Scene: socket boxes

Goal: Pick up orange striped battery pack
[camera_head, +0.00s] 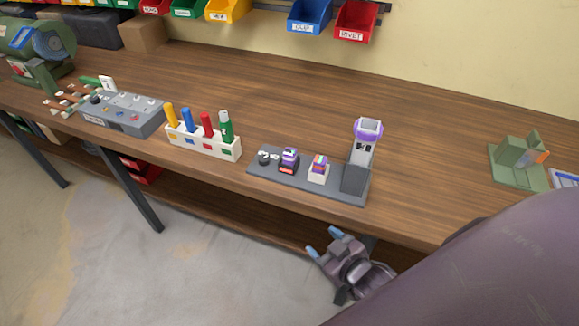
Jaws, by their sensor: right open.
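A dark grey base (318,186) stands near the table's front edge, right of the middle. On it a small block with orange and purple bands (320,161) sits in a white holder; it best matches the orange striped battery pack, but it is too small to be sure. Left of it is a purple, black and red block (289,158). My right gripper (323,242) is open and empty, in front of the table edge and lower in the picture than the base, apart from everything on it. My left gripper is not in view.
A grey tower with a purple ring (369,130) rises at the base's right end. A white rack of coloured sticks (210,145) and a grey panel box (121,112) stand to the left. A green fixture (517,172) stands far right. The table behind the base is clear.

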